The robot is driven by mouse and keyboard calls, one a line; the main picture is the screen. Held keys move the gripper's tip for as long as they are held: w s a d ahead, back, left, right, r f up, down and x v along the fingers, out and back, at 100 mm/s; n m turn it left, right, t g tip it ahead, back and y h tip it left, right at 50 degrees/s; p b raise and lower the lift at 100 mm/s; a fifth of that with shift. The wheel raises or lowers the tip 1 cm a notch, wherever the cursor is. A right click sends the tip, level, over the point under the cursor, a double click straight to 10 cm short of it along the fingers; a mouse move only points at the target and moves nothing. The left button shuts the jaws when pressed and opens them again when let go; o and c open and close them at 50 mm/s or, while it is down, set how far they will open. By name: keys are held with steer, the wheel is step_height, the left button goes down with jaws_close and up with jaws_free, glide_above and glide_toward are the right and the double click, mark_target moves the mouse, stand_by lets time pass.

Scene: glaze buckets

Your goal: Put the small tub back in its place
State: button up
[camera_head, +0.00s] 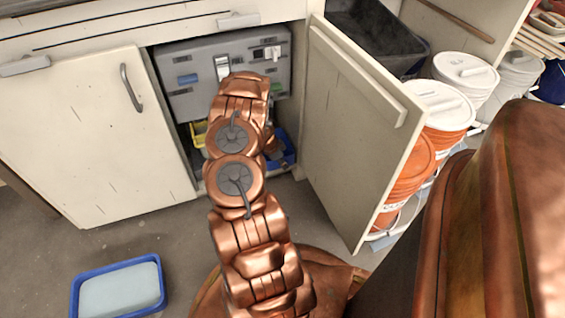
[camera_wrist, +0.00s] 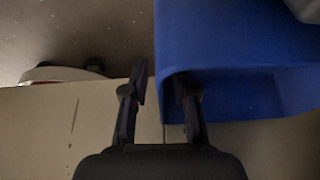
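A blue tub (camera_wrist: 230,35) fills the right of the wrist view, with a greyish thing showing at its far corner. A blue tub (camera_head: 290,148) also shows inside the open cupboard in the head view, partly behind my arm. My gripper (camera_wrist: 163,78) has its fingers apart on either side of the blue tub's left wall. A gap shows between the left finger and the wall; the right finger is over the inner side. In the head view my arm hides the gripper. I cannot tell which tub is the small one.
A blue tray (camera_head: 76,297) with a pale block stands on the floor at lower left. The cupboard holds a grey panel box (camera_head: 190,95) and a yellow container (camera_head: 198,132). Its open door (camera_head: 345,140) stands right of my arm, with orange and white buckets (camera_head: 410,170) beyond.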

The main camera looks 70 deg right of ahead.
stand_by(0.3)
steer(key=p+v, duration=0.3)
steer(key=v, duration=0.9)
steer(key=shift+p, duration=0.3)
steer(key=shift+r, duration=0.1)
